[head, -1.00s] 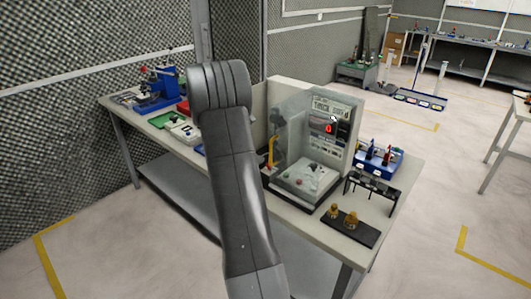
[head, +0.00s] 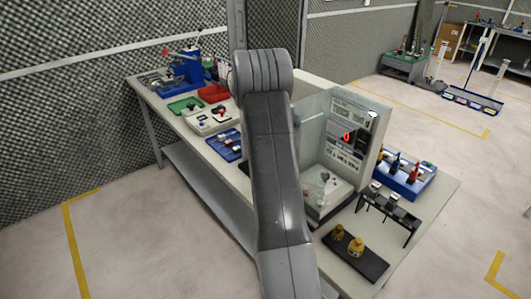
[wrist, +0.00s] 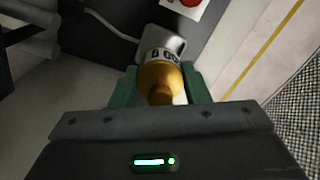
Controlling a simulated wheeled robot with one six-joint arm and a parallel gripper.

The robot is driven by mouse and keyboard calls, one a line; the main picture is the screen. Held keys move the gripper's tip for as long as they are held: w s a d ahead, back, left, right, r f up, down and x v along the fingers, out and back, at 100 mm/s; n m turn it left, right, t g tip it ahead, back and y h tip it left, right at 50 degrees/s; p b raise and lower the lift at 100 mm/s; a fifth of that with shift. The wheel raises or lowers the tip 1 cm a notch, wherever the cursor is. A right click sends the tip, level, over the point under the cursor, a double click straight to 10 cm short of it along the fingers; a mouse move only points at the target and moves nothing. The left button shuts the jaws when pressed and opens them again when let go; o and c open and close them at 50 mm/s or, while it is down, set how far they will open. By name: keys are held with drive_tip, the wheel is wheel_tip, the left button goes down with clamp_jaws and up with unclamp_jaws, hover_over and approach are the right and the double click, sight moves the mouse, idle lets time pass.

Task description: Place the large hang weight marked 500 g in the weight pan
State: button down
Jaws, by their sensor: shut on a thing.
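In the wrist view, my gripper (wrist: 160,92) has its green fingers shut on a brass weight (wrist: 160,78). The weight has a pale band with dark printing, partly seen, in which zeros show. Beyond it is a pale, rounded metal plate (wrist: 176,45); I cannot tell if this is the weight pan or whether the weight touches it. In the head view my arm hides the gripper and held weight. Two other brass weights, one smaller (head: 338,232) and one larger (head: 356,246), stand on a black tray (head: 372,266) at the bench's near right.
A test machine (head: 352,135) with a red display and clear shield stands on the bench behind my arm. A black rack (head: 392,212) and a blue tool holder (head: 412,186) stand to its right. A red button (wrist: 190,3) shows in the wrist view. Open floor lies left of the bench.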

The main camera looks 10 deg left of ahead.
drive_tip(key=shift+f, duration=2.35)
drive_tip(key=c, duration=0.8)
unclamp_jaws()
drive_tip(key=shift+f, duration=0.1)
drive_tip(key=shift+p, duration=0.3)
wheel_tip(320, 180, up, 12)
drive_tip(key=shift+r+b, duration=0.2)
drive_tip(key=shift+b, duration=0.55)
